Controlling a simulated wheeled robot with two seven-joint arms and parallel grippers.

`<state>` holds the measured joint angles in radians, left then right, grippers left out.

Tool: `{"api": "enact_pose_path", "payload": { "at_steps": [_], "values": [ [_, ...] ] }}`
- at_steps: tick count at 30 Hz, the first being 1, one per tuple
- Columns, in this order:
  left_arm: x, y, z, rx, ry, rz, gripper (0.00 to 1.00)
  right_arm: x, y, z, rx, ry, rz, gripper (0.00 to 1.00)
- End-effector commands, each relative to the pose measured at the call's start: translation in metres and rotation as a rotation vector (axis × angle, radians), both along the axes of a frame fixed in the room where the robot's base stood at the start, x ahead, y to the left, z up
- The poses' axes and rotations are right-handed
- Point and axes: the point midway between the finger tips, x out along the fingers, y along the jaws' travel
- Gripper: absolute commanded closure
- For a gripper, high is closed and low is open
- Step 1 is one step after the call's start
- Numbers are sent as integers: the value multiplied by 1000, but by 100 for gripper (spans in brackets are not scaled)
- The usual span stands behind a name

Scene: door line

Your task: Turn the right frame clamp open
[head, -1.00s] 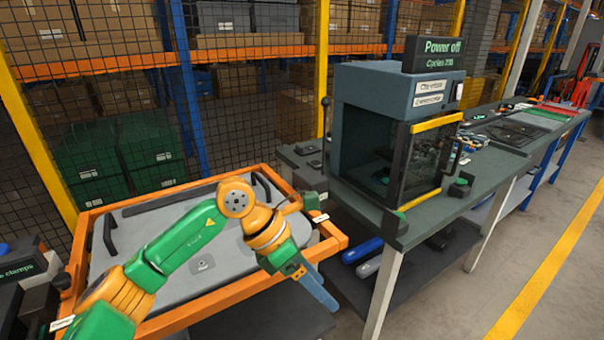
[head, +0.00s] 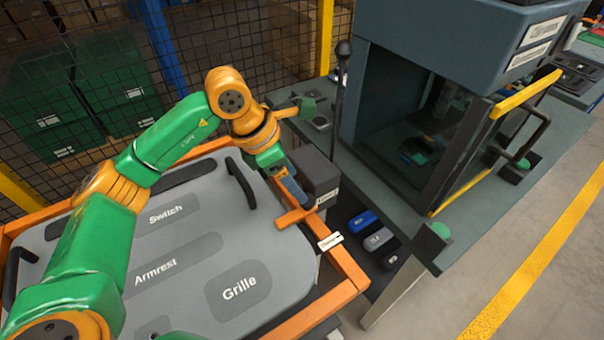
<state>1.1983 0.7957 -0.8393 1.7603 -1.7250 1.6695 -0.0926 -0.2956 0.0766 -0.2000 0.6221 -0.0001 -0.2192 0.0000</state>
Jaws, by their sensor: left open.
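The right frame clamp shows as a short orange bar (head: 288,219) beside its white tag (head: 330,242), on the right rail of the orange frame (head: 345,266). The bar lies across the rail, its inner end over the edge of the grey panel (head: 200,285). My left gripper (head: 302,203) points down at the bar from above and behind, jaws open. Its dark fingertips overlap the bar in the picture; I cannot tell whether they touch it. The fingers partly hide the clamp's pivot. My right gripper is out of view.
A grey-green bench with a dark machine cabinet (head: 440,45) stands to the right. A dark grey block (head: 316,172) is close to the right of my gripper. Black handles (head: 240,183) rise from the panel. Wire mesh stands behind; the floor at right is clear.

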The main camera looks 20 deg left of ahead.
Motion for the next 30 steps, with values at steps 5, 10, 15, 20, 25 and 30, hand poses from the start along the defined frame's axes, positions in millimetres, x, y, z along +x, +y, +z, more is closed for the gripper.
{"api": "enact_pose_path", "payload": {
  "at_steps": [5,10,15,20,25,30],
  "values": [
    [7,-11,-29,-2,4,0,26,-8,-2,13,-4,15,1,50],
    [11,-16,-45,-2,1,-1,26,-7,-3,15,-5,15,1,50],
    [11,-16,-46,-2,0,0,26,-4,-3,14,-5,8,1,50],
    [11,-16,-46,-2,0,0,62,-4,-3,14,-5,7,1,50],
    [11,-16,-46,-1,0,0,100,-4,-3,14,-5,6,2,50],
    [11,-16,-46,-1,0,0,100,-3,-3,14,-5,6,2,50]
  ]
}}
